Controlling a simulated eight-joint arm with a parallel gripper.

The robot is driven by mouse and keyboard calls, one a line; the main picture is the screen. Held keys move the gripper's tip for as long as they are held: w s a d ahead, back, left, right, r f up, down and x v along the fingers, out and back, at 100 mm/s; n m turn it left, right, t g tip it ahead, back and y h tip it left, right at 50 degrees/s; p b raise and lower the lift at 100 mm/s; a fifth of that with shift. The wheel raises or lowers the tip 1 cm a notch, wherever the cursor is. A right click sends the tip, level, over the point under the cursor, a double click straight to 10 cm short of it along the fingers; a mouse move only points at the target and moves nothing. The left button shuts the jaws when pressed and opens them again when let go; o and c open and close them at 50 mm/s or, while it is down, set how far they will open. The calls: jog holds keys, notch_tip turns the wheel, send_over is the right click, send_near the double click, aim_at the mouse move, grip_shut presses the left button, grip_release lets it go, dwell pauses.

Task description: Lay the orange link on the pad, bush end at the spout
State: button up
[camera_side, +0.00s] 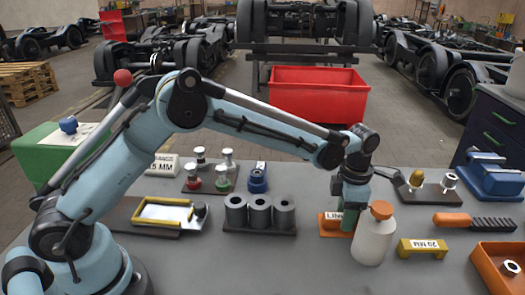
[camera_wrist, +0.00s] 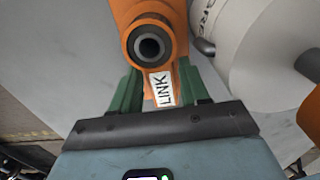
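The orange link (camera_side: 331,226) lies low over the bench, right of centre in the side view. My gripper (camera_side: 349,228) reaches down onto it and hides part of it. In the wrist view, the link's bush end (camera_wrist: 150,45) is a round orange eye with a dark ring, beyond the fingertips. Its neck, with a white LINK label, sits between my green fingers (camera_wrist: 160,85), which appear to press both sides. I cannot tell whether it touches the bench. A dark plate (camera_side: 125,214) with a pale, yellow-edged piece lies at left; I cannot tell whether this is the pad.
A white bottle (camera_side: 373,243) with an orange cap stands close right of my gripper. Three grey cylinders (camera_side: 259,213) on a base stand to its left. A yellow block (camera_side: 421,249), a brush (camera_side: 474,221) and an orange tray (camera_side: 484,268) are at right. The front bench is clear.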

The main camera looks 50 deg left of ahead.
jog(key=shift+o, duration=1.3)
